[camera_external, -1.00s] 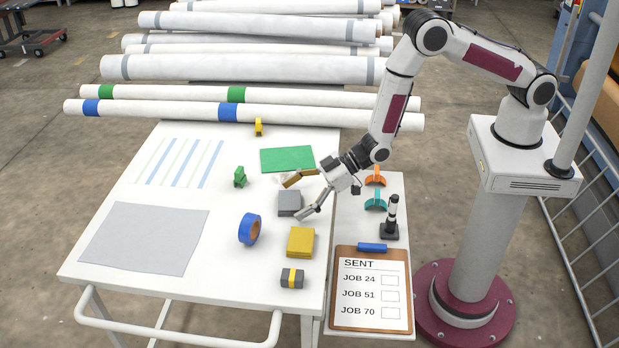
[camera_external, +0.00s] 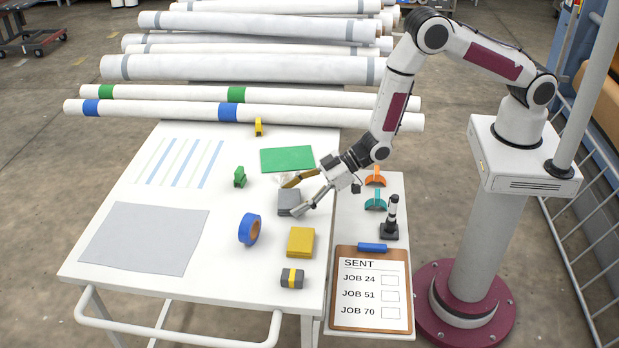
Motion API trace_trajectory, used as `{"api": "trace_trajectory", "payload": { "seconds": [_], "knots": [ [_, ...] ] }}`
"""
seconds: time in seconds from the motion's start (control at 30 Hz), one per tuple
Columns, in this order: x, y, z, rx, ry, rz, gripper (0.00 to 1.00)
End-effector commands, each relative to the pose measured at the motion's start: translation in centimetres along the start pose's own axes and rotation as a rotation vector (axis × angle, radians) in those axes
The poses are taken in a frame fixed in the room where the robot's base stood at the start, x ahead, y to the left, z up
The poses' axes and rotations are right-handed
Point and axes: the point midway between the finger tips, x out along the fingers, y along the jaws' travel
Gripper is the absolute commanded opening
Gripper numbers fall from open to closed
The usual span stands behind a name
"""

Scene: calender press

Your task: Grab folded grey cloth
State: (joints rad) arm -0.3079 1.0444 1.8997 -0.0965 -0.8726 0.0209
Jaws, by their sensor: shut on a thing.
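The folded grey cloth (camera_external: 286,201) is a small grey block-like pad on the white table, right of the middle. My gripper (camera_external: 293,197) reaches down to it from the upper right. Its two fingers are shut on the cloth, one at the far edge and one at the near right edge. The cloth appears to rest at table height. The fingers hide part of its right side.
A yellow folded cloth (camera_external: 300,242), a blue tape roll (camera_external: 245,229) and a grey block with a yellow band (camera_external: 292,278) lie nearby. A green mat (camera_external: 287,159) lies behind.

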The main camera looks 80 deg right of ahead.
Motion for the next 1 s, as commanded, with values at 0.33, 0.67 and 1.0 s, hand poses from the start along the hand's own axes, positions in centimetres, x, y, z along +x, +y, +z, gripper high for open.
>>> {"api": "trace_trajectory", "payload": {
  "seconds": [0.33,0.67,1.0],
  "knots": [
    [-1.4,0.0,-2.8,0.000,0.003,0.000,0.50],
    [-3.4,0.0,-6.2,0.001,0.003,0.000,0.50],
    [-4.5,0.0,-8.2,0.000,0.003,-0.001,0.50]
  ]
}}
